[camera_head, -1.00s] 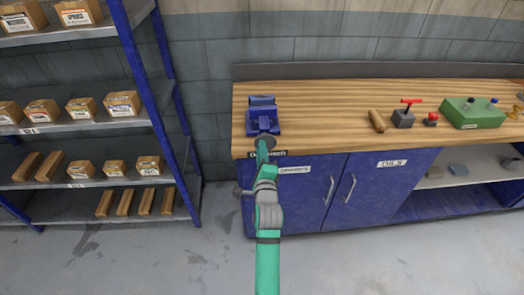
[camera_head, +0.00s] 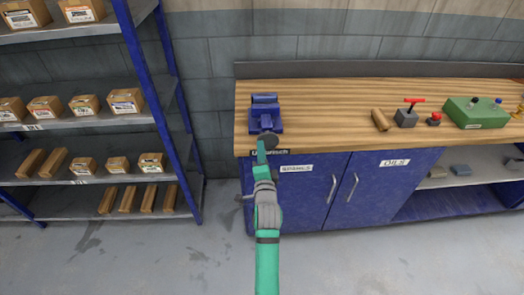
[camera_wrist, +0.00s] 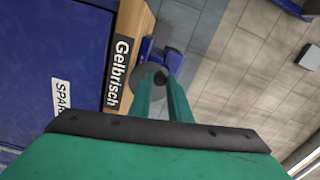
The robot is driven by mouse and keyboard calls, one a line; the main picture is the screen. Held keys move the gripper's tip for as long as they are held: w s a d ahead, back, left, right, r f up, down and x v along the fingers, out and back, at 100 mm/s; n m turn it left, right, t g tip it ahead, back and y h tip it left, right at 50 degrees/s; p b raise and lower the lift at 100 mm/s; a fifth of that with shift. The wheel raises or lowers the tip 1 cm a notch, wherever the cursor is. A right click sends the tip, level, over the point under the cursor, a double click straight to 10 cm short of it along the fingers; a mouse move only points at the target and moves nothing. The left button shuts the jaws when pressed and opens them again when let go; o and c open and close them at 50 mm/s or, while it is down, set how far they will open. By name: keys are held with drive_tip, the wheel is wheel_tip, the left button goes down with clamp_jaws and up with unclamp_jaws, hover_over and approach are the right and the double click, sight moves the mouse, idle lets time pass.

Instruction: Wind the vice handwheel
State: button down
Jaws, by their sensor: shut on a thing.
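The blue vice (camera_head: 266,121) stands at the left front corner of the wooden bench top. Its dark handwheel (camera_head: 270,138) faces me at the bench's front edge. My green gripper (camera_head: 261,147) reaches up to the wheel from the front and is shut on it, at the left part of the wheel as seen in the head view. In the wrist view, the two green fingers (camera_wrist: 158,84) converge on the dark round wheel (camera_wrist: 150,72), with blue vice parts (camera_wrist: 172,60) behind it. The fingers hide part of the wheel and their exact contact.
The bench top (camera_head: 330,105) is clear between the vice and a wooden cylinder (camera_head: 381,119). A red-handled block (camera_head: 408,114), a red button (camera_head: 434,119) and a green box (camera_head: 475,113) stand further right. Blue cabinet doors (camera_head: 305,200) lie below. A blue-framed shelf (camera_head: 150,90) stands left.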

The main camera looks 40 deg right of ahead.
drive_tip(key=shift+f+n, duration=0.2)
drive_tip(key=shift+n, duration=0.7)
drive_tip(key=shift+a+f+n, duration=0.1)
drive_tip(key=shift+f+n, duration=0.15)
drive_tip(key=shift+n, duration=0.6)
drive_tip(key=shift+f+n, duration=0.2)
drive_tip(key=shift+n, duration=0.65)
drive_tip(key=shift+f+n, duration=0.25)
drive_tip(key=shift+n, duration=0.65)
drive_tip(key=shift+f+n, duration=0.2)
drive_tip(key=shift+n, duration=0.7)
drive_tip(key=shift+s+d+f+n, duration=0.1)
drive_tip(key=shift+d+f+n, duration=0.1)
drive_tip(key=shift+n, duration=0.65)
drive_tip(key=shift+d+f+n, duration=0.1)
drive_tip(key=shift+f+n, duration=0.05)
drive_tip(key=shift+n, duration=0.7)
